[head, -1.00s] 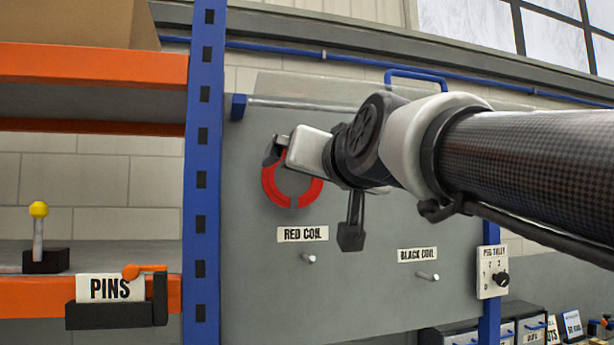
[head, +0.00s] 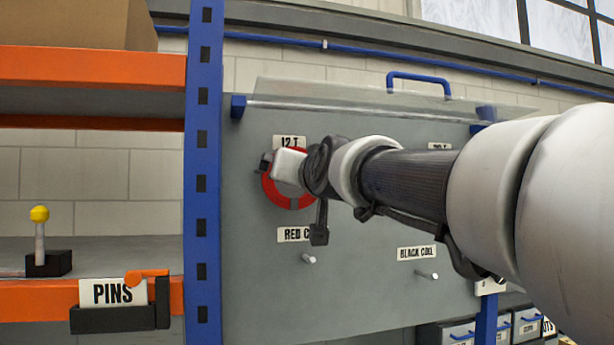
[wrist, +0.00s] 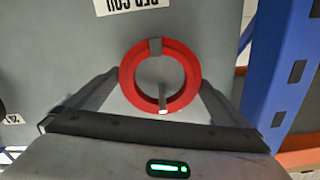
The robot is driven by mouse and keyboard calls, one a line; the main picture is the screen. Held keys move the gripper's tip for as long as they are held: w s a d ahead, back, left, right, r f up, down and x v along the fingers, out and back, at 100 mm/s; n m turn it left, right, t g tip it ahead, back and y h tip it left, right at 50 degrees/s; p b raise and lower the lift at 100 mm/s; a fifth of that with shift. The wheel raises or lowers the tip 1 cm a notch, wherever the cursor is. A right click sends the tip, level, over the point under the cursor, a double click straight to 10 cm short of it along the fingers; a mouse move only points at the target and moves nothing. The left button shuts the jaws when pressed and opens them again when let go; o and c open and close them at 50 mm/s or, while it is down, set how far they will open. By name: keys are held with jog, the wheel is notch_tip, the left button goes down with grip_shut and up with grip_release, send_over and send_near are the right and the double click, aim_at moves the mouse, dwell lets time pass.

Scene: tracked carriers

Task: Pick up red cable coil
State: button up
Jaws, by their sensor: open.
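The red cable coil (head: 283,198) hangs on the grey panel (head: 350,290), between a "12 T" label (head: 289,142) and a partly covered "RED COIL" label (head: 293,235). My gripper (head: 267,163) is in front of the coil and hides its upper right part in the head view. In the wrist view the whole coil (wrist: 128,80) shows as a ring with a grey band and a metal peg (wrist: 163,98) within it. The fingers of my open gripper (wrist: 160,82) stand on either side of the coil. Whether they touch it I cannot tell.
A blue post (head: 204,180) and orange shelf (head: 60,300) stand left of the panel. An empty peg (head: 308,258) is below the coil and another (head: 427,274) sits under the "BLACK COIL" label (head: 417,253). A blue handle (head: 418,80) is on top.

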jog(key=c, duration=0.9)
jog(key=shift+r, duration=0.1)
notch_tip(320, 180, up, 4)
jog(key=shift+f+p, duration=0.1)
jog(key=shift+p, duration=0.5)
jog(key=b+v, duration=0.4)
jog(key=v, duration=1.4)
jog(key=shift+f+b, duration=0.1)
jog(key=shift+b, duration=0.3)
